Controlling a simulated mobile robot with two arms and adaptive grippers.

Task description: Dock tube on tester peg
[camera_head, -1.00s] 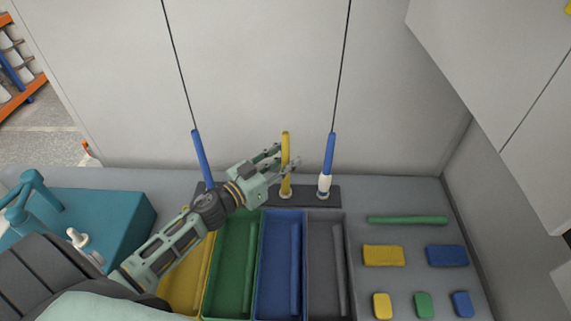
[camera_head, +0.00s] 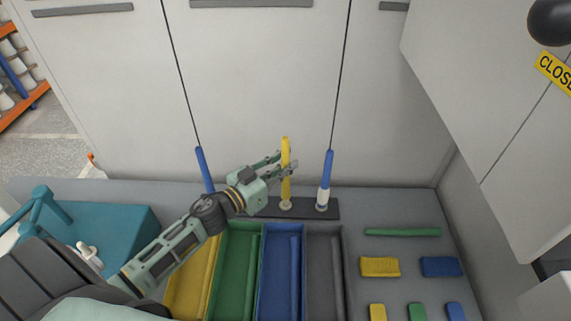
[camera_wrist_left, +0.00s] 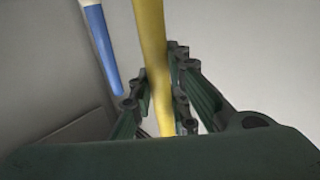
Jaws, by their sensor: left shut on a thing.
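A yellow tube (camera_head: 286,152) stands upright over the dark bar (camera_head: 266,209) at the back of the bench. Its lower end meets a cream collar (camera_head: 286,205) on that bar; the peg itself is hidden. My left gripper (camera_head: 288,168) is shut around the tube's middle, coming from the left. The left wrist view also shows the yellow tube (camera_wrist_left: 152,55) between the fingers (camera_wrist_left: 158,98). My right gripper is not in view.
Yellow (camera_head: 207,245), green, blue and grey trays stand in front. Coloured blocks (camera_head: 380,267) and a green bar (camera_head: 402,232) lie at right.

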